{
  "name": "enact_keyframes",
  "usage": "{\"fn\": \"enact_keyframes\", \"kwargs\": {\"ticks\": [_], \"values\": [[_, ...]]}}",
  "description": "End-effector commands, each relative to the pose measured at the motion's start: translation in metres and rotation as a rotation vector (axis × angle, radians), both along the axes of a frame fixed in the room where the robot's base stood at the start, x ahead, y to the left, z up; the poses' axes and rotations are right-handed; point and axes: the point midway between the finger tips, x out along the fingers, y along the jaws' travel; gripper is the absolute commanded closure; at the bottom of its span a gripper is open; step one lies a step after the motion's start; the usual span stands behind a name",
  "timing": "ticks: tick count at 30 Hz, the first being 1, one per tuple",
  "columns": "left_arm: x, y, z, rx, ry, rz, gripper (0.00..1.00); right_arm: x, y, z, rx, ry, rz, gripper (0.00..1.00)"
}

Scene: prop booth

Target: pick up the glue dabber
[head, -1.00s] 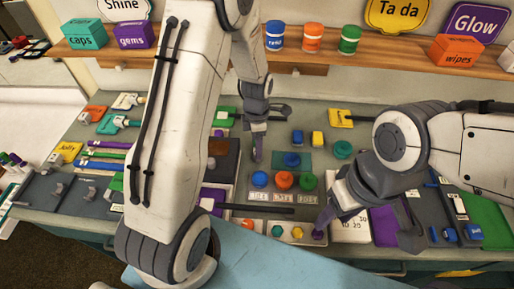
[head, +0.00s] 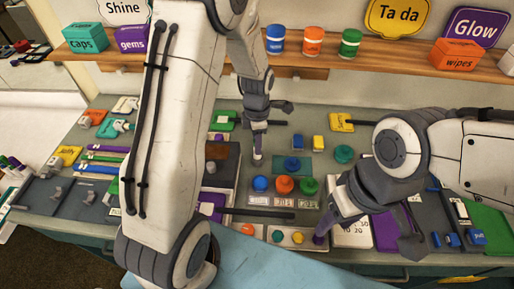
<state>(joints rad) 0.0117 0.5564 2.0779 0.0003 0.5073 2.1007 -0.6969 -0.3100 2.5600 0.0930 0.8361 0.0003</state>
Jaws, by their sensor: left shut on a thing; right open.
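My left gripper (head: 257,150) hangs over the middle of the bench, in front of the shelf and behind the coloured round caps. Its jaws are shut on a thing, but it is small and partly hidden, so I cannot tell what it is. I cannot pick out the glue dabber for certain elsewhere on the bench. My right gripper (head: 364,240) is open at the front right, its fingers spread above a white card (head: 352,236) and a purple item (head: 384,230).
Blue (head: 261,183), orange (head: 285,184) and green (head: 308,186) round caps stand mid-bench. A teal mat (head: 305,170) lies behind them. A shelf (head: 390,63) with tubs and boxes runs along the back. My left arm hides much of the bench's left-centre.

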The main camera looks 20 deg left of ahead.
Motion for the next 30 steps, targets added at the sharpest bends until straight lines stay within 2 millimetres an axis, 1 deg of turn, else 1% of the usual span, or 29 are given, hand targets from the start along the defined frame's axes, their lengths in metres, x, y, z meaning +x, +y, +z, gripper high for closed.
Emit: {"fn": "enact_keyframes", "kwargs": {"ticks": [2, 3, 12, 16, 22, 30], "values": [[0.002, 0.0, 0.014, 0.0, -0.008, 0.0, 1.0, 0.0, 0.0, -0.006, 0.0, 0.0, 0.0, 0.5], [-0.001, -0.001, 0.02, 0.0, -0.006, -0.001, 1.0, 0.0, 0.0, -0.008, 0.0, 0.0, 0.0, 0.5], [-0.051, -0.027, 0.051, -0.001, -0.005, -0.003, 1.0, 0.0, 0.0, -0.019, 0.0, 0.0, 0.001, 0.5], [-0.069, -0.037, 0.064, -0.001, -0.005, -0.003, 1.0, 0.0, 0.0, -0.023, 0.0, 0.0, 0.001, 0.5], [-0.091, -0.047, 0.078, 0.0, -0.002, -0.003, 1.0, 0.0, 0.0, -0.026, 0.0, 0.0, 0.001, 0.5], [-0.103, -0.053, 0.086, 0.0, 0.0, -0.001, 1.0, 0.0, 0.0, -0.027, 0.0, 0.0, 0.001, 0.5]]}}
